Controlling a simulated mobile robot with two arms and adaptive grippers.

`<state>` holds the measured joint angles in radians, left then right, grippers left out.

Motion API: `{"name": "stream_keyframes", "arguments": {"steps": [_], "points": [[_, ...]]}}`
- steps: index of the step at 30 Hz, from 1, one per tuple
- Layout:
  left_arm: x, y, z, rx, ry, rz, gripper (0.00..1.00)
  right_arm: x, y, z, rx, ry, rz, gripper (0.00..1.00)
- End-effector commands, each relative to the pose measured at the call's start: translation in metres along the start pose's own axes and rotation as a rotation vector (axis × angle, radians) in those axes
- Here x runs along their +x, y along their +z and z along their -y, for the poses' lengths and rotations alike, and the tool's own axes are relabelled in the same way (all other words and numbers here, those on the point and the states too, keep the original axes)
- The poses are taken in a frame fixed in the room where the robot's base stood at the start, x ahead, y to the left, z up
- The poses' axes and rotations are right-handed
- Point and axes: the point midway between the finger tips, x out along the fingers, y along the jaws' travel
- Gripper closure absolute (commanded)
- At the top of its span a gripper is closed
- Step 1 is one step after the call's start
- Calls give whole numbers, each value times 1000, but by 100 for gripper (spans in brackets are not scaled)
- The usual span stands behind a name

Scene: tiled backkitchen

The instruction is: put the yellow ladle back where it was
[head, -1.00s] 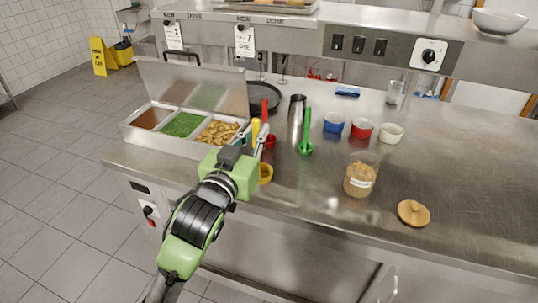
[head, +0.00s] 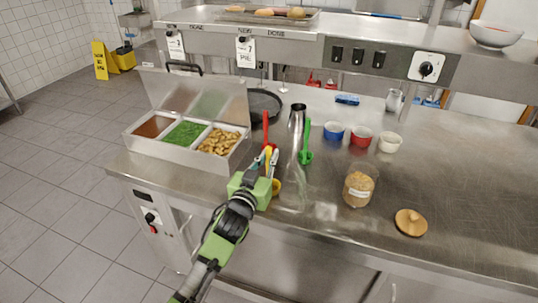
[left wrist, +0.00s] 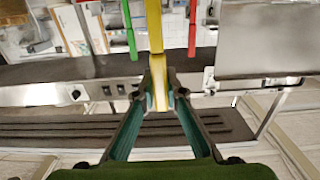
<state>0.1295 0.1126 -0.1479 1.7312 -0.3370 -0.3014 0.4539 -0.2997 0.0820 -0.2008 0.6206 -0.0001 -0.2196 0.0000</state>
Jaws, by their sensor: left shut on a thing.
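My left gripper (head: 267,160) is shut on the yellow ladle's handle. The yellow ladle's bowl (head: 277,187) shows just right of the gripper, near the counter's front edge. In the left wrist view the yellow handle (left wrist: 155,35) stands between the fingertips (left wrist: 158,85). A red ladle (head: 265,127) is upright just behind the gripper, its lower part partly hidden by the fingers. A green ladle (head: 305,156) is upright to the right. Whether the yellow bowl touches anything is unclear. My right gripper is out of view.
A steel box with food compartments and a raised lid (head: 200,95) stands left of the gripper. A metal shaker (head: 296,119) and a dark pan (head: 262,103) are behind. Blue, red and white bowls (head: 361,136), a jar (head: 359,186) and a wooden lid (head: 410,222) are right. Counter space at far right is clear.

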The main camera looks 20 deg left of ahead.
Motion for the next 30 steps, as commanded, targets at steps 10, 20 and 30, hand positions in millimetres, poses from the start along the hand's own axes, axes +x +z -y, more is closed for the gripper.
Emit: {"name": "stream_keyframes", "arguments": {"steps": [10,20,30], "points": [[0,4,0,0,0,-1,100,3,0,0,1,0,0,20],[0,4,0,1,0,0,72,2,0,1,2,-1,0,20],[-19,4,0,0,0,1,72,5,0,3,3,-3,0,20]]}}
